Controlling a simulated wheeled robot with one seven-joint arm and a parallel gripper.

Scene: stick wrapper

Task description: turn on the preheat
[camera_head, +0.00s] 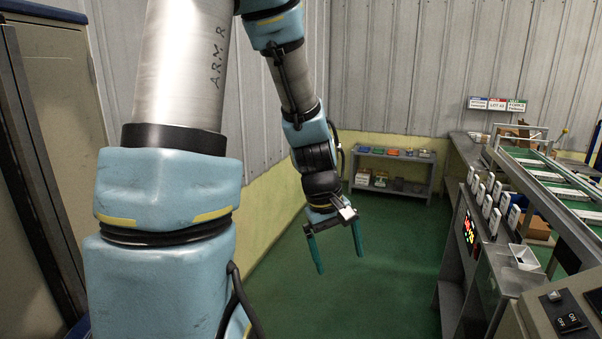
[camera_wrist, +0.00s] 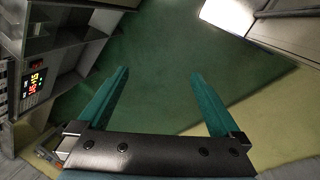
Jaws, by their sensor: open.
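My gripper (camera_head: 337,252) hangs over the green floor in the middle of the head view, fingers pointing down, open and empty. Its two teal fingers stand wide apart in the wrist view (camera_wrist: 157,100). A control box with an ON/OFF switch (camera_head: 570,321) sits at the bottom right of the head view, well to the right of my gripper. A panel with lit red and green digits (camera_head: 469,232) is on the machine's side. These digits also show at the left of the wrist view (camera_wrist: 35,82). I cannot tell which control is the preheat.
The machine with a green conveyor (camera_head: 560,190) and a row of white units runs along the right side. A white hopper (camera_head: 524,257) stands near the control box. A low shelf with coloured bins (camera_head: 393,172) is at the back. The floor (camera_head: 390,260) between is clear.

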